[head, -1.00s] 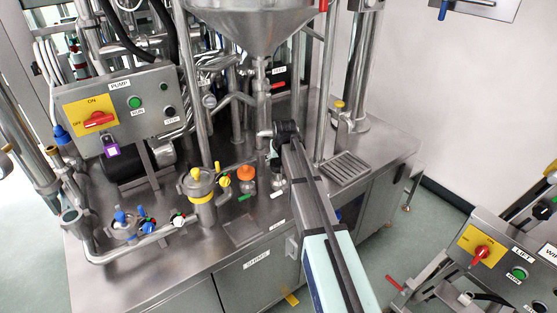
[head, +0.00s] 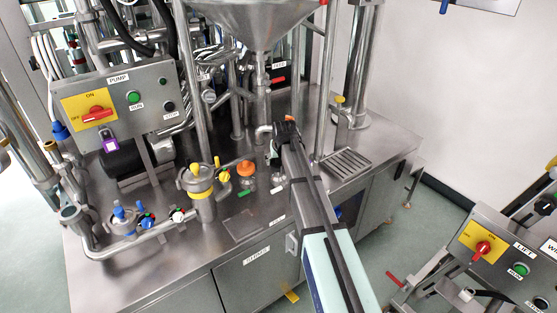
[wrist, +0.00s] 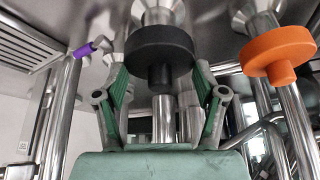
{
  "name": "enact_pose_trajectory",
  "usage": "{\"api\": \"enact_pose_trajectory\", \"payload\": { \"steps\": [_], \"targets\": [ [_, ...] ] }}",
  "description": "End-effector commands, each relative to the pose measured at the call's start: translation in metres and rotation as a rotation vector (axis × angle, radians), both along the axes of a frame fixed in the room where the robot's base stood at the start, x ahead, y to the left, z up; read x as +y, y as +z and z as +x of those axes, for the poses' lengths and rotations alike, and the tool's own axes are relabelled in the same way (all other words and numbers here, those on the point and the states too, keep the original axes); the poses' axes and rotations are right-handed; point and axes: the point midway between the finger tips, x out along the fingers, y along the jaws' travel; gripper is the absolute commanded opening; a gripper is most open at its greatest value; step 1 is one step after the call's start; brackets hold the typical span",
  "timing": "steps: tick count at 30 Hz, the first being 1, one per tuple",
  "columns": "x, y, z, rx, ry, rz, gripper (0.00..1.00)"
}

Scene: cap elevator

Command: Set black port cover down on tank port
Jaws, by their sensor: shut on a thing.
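The black port cover (wrist: 162,52) is a thick round disk with a short knob, in the middle of the wrist view. My gripper (wrist: 160,70) is shut on it, with a green finger at either side of its rim. A steel flanged tank port (wrist: 158,12) shows just beyond the cover's flat side, roughly in line with it. I cannot tell whether cover and port touch. In the head view my gripper (head: 283,135) is over the right part of the steel bench, and the cover there is hidden or cannot be told apart from it.
An orange cap (head: 246,169) on a steel fitting stands left of my gripper; it also shows in the wrist view (wrist: 277,55). A yellow-banded vessel (head: 201,190) is further left. A drain grate (head: 344,167) lies to the right. A steel hopper (head: 257,20) hangs above.

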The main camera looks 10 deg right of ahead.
Motion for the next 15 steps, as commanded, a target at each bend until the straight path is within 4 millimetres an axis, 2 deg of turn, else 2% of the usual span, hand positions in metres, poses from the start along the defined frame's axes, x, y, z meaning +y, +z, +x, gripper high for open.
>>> {"api": "enact_pose_trajectory", "payload": {
  "steps": [3, 4, 6, 15],
  "targets": [
    [0.0, -0.0033, 0.0, 0.0, 0.0, 0.0, 0.42],
    [0.0, -0.0027, 0.0, 0.0, 0.0, 0.0, 0.77],
    [-0.0001, -0.0024, 0.0, 0.0, 0.0, 0.0, 1.0],
    [0.0, -0.0023, -0.0001, 0.0, 0.0, 0.0, 1.0]
  ]
}}
